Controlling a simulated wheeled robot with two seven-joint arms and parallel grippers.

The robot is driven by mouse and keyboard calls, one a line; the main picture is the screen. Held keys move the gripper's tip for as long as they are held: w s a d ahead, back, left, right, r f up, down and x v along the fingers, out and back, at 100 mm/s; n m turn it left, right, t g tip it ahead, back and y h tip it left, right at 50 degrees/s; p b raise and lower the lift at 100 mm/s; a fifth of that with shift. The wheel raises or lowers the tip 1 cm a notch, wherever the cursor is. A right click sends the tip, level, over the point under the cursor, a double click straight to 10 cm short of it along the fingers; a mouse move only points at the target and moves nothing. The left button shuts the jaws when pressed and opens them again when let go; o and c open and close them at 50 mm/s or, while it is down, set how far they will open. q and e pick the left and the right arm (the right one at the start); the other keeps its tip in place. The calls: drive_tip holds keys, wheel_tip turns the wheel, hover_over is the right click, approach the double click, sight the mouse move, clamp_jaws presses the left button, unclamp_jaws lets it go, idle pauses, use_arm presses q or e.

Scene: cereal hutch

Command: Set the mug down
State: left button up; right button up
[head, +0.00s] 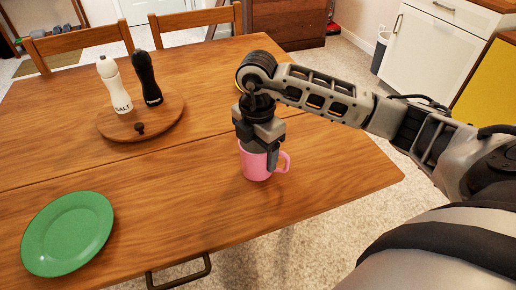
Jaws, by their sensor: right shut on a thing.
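A pink mug (255,166) is upright at the right part of the wooden table (185,190), near its front edge. Its handle points right. My right gripper (260,152) is above the mug, pointing down, and is shut on its upper part. The fingers and the gripper body hide much of the mug's rim. The mug's base appears at or very close to the table top; I cannot tell whether it touches. My left gripper is not in view.
A green plate (68,232) lies at the front left of the table. A round wooden board (142,122) holds a white salt shaker (113,84) and a dark shaker (147,78). Chairs (80,42) stand behind. The table between plate and mug is clear.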

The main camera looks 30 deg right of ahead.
drive_tip(key=o, duration=1.2)
drive_tip(key=shift+r, duration=0.45)
use_arm(q)
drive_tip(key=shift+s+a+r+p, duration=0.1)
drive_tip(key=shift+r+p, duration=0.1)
drive_tip(key=shift+p, duration=0.55)
use_arm(e)
wheel_tip(320, 180, up, 11)
drive_tip(key=shift+r, duration=0.15)
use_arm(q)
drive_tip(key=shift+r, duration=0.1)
